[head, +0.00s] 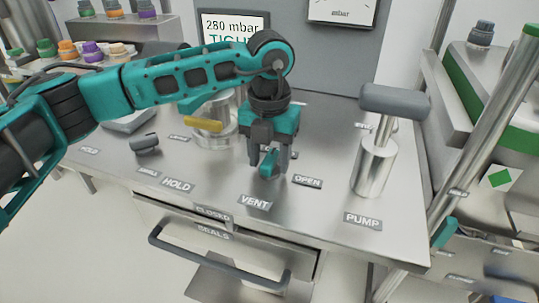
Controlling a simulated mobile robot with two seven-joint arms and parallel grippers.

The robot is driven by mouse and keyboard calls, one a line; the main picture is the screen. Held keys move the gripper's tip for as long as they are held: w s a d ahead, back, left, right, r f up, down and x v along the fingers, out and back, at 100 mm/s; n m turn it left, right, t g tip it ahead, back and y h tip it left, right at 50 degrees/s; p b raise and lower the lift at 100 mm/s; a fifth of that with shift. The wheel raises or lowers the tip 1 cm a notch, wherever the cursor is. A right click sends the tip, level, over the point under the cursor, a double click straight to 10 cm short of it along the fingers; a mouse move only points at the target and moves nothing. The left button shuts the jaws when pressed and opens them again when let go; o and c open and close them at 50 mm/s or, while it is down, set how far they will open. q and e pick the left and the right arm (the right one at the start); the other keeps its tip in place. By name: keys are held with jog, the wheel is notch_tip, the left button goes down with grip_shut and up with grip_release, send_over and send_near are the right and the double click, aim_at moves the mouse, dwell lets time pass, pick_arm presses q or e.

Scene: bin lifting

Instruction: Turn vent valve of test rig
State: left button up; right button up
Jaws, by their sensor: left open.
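The vent valve's teal lever (268,163) stands on the steel bench top behind the VENT label (254,203). My left gripper (268,162) points down over it from above. Its dark fingers are apart, one on each side of the lever. I cannot tell whether either finger touches it. The gripper hides most of the valve body. The OPEN label (308,181) lies to the right of the valve, and the CLOSED label (213,214) is at the bench's front edge, to the left. My right gripper is not in view.
A grey T-handled pump (375,165) stands right of the valve. A yellow lever (203,123) by a clear cylinder (215,138) and a small dark knob (145,144) are to the left. A screen (232,30) reads 280 mbar. A drawer handle (215,268) juts out below.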

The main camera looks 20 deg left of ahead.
pick_arm(q)
grip_shut()
dwell(0.3)
jog(key=shift+m, duration=0.3)
jog(key=m+b, duration=0.1)
jog(key=m, duration=0.2)
jog(key=m+b, duration=0.1)
jog(key=m, duration=0.4)
jog(key=m+b, duration=0.1)
jog(key=m, duration=0.3)
jog(key=shift+m, duration=0.3)
jog(key=m, duration=0.4)
jog(key=shift+m+b, duration=0.3)
jog(key=shift+b, duration=0.05)
grip_release()
